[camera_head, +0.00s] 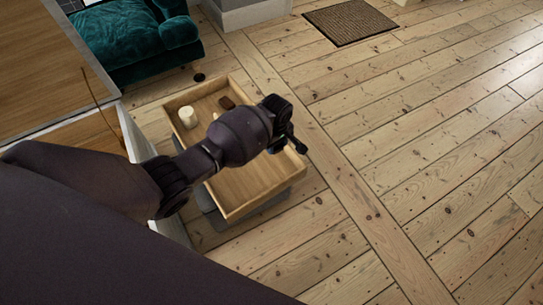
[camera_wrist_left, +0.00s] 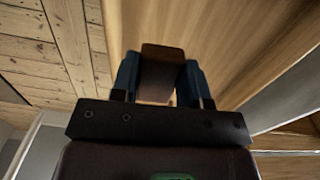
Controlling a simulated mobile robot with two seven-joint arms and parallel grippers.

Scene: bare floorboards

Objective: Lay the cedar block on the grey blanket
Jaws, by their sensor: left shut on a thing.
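My left gripper (camera_head: 293,140) is over the right side of an open wooden drawer (camera_head: 245,212) in the head view. In the left wrist view the gripper (camera_wrist_left: 160,88) is shut on a small brown block (camera_wrist_left: 160,68), which looks like the cedar block. The block sits between the two fingers. In the head view I cannot make out the held block. A grey surface (camera_head: 212,212) shows beneath the drawer; it may be the grey blanket, mostly hidden by the drawer and my arm. My right gripper is not in view.
A wooden-topped cabinet (camera_head: 45,60) stands at the left. A teal sofa (camera_head: 125,40) and a brown doormat (camera_head: 350,21) are farther back. The floorboards at the right are clear.

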